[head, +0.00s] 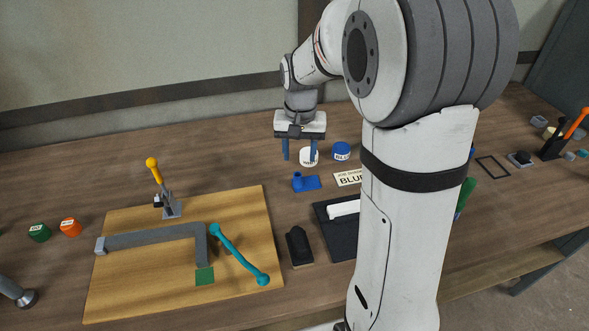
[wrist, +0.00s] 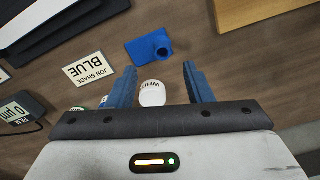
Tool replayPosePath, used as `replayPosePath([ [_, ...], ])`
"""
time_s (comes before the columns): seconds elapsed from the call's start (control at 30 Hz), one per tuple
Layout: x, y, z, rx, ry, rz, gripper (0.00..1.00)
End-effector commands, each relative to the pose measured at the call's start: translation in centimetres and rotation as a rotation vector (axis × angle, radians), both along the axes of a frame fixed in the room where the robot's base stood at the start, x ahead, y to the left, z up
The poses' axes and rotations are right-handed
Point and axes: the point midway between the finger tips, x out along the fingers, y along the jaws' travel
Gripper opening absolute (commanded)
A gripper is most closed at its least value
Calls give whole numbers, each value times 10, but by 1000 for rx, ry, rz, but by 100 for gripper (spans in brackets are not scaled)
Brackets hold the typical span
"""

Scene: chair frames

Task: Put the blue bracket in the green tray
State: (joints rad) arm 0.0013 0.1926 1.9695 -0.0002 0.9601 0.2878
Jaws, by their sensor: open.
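The blue bracket (head: 306,182) lies on the wooden table, a flat plate with a raised round part at one end. It also shows in the wrist view (wrist: 143,50), beyond my fingertips. My gripper (head: 299,152) is open and empty, pointing down behind the bracket and apart from it. In the wrist view, the fingers of my gripper (wrist: 159,72) frame a white-lidded pot (wrist: 152,94), without visible grip on it. A green piece (head: 464,197) shows at the right edge of my arm. I cannot tell whether it is the green tray; my arm hides most of that area.
A blue pot (head: 341,151) and a card reading BLUE (head: 349,178) are near the bracket. A black tray (head: 338,246) and a black block (head: 299,246) are in front. A wooden board (head: 150,272) with a grey frame and teal handle (head: 238,254) fills the left.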

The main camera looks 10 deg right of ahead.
Motion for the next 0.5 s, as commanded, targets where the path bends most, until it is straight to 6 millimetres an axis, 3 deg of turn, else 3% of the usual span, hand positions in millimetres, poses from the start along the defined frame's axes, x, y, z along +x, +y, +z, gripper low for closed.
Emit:
replayPosePath([
  [0.03, 7, 0, -11, 0, 9, -9, 46],
  [0.17, 13, 0, -23, 0, 21, -21, 46],
  [0.5, 11, 0, -61, 0, 23, -23, 46],
])
